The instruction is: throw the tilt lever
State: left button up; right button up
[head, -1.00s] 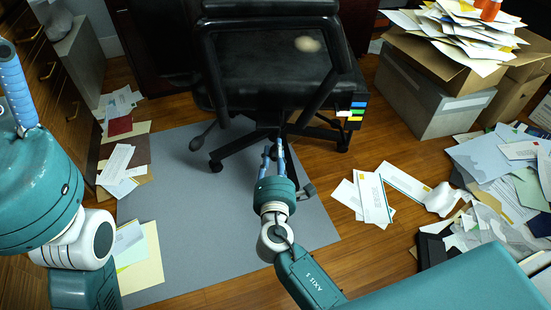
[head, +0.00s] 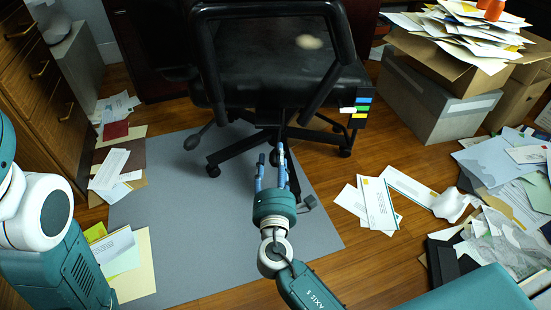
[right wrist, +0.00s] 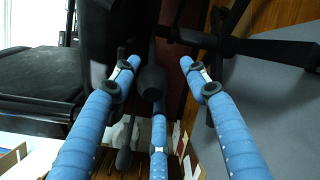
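A black office chair (head: 270,85) stands on a grey mat (head: 180,240). In the right wrist view a black lever with a thick paddle end (right wrist: 152,82) points towards me from under the seat, and it looks like the tilt lever. My right gripper (head: 272,162) is below the seat's front edge with its blue fingers spread. In the right wrist view the gripper (right wrist: 158,66) is open, and the lever lies between its fingers in the picture; I cannot tell whether they touch. My left gripper is out of view.
Chair legs with casters (head: 214,169) spread under the seat. Loose envelopes (head: 378,203) lie on the wood floor to the right. Boxes heaped with papers (head: 437,98) stand at the back right. A drawer cabinet (head: 50,110) stands on the left.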

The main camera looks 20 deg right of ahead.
jog(key=shift+r, duration=0.15)
jog(key=v, duration=1.2)
